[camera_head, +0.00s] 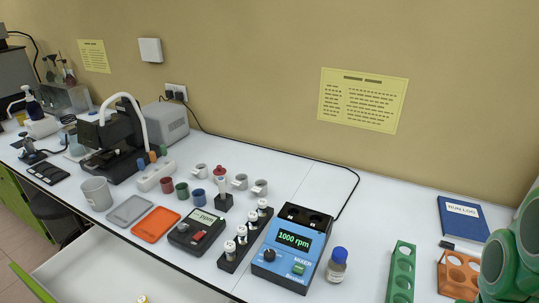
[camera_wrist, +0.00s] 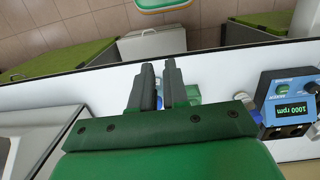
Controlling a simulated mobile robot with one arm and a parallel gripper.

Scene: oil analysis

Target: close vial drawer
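An open white drawer (camera_head: 95,262) juts from the bench front at the lower left of the head view. Its green front edge (camera_head: 22,283) shows at the far lower left, and its near part is cut off by the frame. A small pale-and-yellow item (camera_head: 142,299) shows at the drawer's bottom edge of view. My gripper (camera_wrist: 159,64) shows in the wrist view with its two dark fingers slightly apart and nothing seen held between them. It is over the bench, and my arm is at the right of the head view, well away from the drawer.
The blue mixer (camera_head: 292,246) stands right of the drawer, with a blue-capped bottle (camera_head: 337,265) beside it. A vial rack (camera_head: 245,238), meter (camera_head: 197,230) and orange tray (camera_head: 154,224) stand behind the drawer. Green and orange racks (camera_head: 401,272) (camera_head: 458,275) are at right.

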